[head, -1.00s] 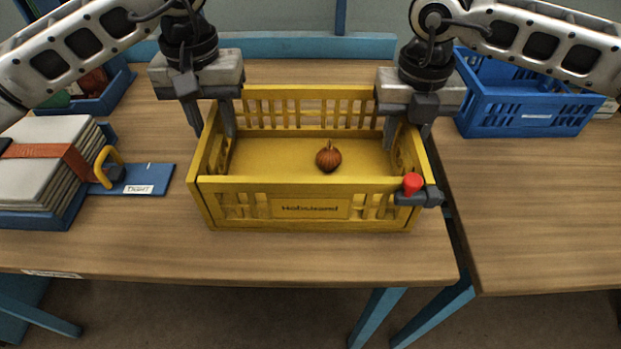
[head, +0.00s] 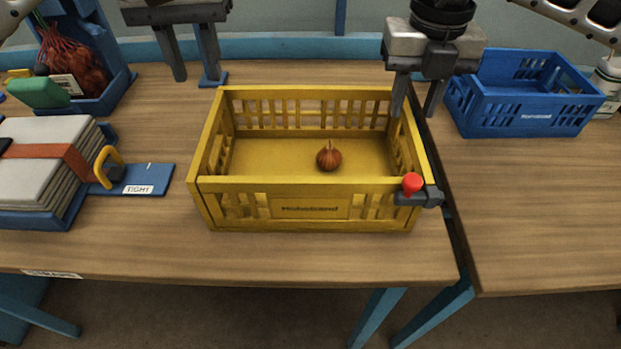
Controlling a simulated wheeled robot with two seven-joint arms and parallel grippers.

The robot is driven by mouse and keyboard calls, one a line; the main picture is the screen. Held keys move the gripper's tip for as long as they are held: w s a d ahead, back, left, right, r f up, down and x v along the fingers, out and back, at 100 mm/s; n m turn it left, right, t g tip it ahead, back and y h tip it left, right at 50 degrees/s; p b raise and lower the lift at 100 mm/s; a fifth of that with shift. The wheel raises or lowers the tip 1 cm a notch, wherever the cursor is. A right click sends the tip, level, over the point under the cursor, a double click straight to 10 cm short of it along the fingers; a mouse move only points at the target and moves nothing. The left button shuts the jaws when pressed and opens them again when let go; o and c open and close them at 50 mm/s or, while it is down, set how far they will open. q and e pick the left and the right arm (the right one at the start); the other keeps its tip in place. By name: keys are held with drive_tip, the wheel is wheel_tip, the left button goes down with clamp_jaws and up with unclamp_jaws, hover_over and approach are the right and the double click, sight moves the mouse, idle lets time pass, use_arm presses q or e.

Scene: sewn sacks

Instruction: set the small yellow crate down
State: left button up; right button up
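The small yellow crate (head: 310,208) rests on the wooden table, with one onion (head: 328,157) on its floor. My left gripper (head: 194,76) is open and empty, clear of the crate, behind and above its back left corner. My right gripper (head: 416,112) has its fingers apart near the crate's back right corner. Its left finger overlaps the crate's rim in the picture and the other shows just outside. I cannot tell whether it touches the crate.
A grey clamp with a red knob (head: 412,184) is at the crate's front right corner, by the gap between tables. A blue crate (head: 525,105) stands on the right table. Strapped sacks (head: 40,160), a blue "TIGHT" plate (head: 145,178) and a netted onion bag (head: 75,65) are left.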

wheel_tip(320, 180, up, 5)
drive_tip(key=shift+r, duration=0.15)
drive_tip(key=shift+s, duration=0.1)
idle(0.5)
